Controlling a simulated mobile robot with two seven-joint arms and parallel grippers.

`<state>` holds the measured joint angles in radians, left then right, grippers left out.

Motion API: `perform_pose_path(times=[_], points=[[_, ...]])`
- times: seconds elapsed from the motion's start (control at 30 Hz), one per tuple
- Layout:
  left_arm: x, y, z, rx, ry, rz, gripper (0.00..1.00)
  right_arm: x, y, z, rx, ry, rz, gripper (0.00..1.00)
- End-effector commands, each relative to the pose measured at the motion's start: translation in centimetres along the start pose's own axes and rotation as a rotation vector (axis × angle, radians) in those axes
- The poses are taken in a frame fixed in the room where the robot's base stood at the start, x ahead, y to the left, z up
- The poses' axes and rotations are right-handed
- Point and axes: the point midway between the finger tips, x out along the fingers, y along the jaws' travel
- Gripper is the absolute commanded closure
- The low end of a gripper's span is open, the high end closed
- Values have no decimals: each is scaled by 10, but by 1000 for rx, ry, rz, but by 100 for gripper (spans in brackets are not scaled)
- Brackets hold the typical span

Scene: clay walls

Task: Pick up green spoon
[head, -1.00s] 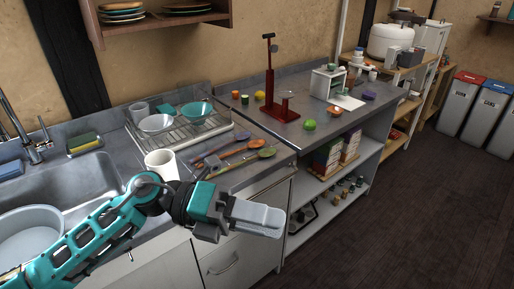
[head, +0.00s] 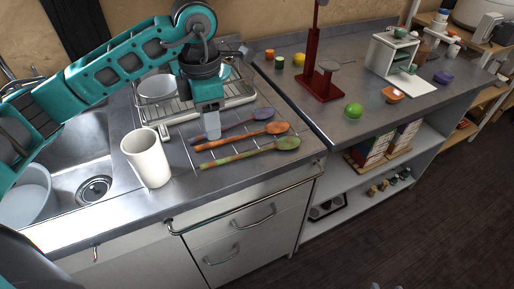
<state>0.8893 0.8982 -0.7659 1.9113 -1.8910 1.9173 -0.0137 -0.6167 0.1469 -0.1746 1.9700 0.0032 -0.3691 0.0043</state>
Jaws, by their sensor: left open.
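The green spoon (head: 250,152) lies on the metal counter, nearest the front edge of three spoons. Its bowl points right and its handle points left. An orange spoon (head: 240,136) lies just behind it, and a purple spoon (head: 238,124) lies behind that one. My left gripper (head: 212,134) points down above the handle ends of the purple and orange spoons, behind and left of the green spoon. It is open, though its fingers overlap in this view, and nothing shows between them. My right gripper is not in view.
A white cup (head: 147,158) stands left of the spoons near the counter edge. A dish rack (head: 240,97) is behind my left gripper. The sink (head: 88,150) is at the left. A green ball-like fruit (head: 353,110) and a red stand (head: 318,85) are to the right.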

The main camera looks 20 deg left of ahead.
Motion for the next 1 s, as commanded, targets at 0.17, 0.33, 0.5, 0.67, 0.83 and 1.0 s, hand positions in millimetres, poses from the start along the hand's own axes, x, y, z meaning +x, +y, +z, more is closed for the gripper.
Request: perform_pose_path(times=[0.17, 0.33, 0.5, 0.67, 0.83, 1.0], points=[[36, -1, 0, 0, 2, -5, 53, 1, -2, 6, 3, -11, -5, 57], [52, -1, 1, 0, -2, -3, 53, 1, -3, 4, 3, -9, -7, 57], [67, -2, 4, 1, -1, -6, 53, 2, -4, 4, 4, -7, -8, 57], [93, -4, 8, 1, 0, -7, 53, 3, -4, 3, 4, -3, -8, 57], [106, -3, 9, 1, -3, -5, 53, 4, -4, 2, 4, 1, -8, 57], [106, -3, 9, 1, -3, -4, 53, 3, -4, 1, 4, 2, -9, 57]])
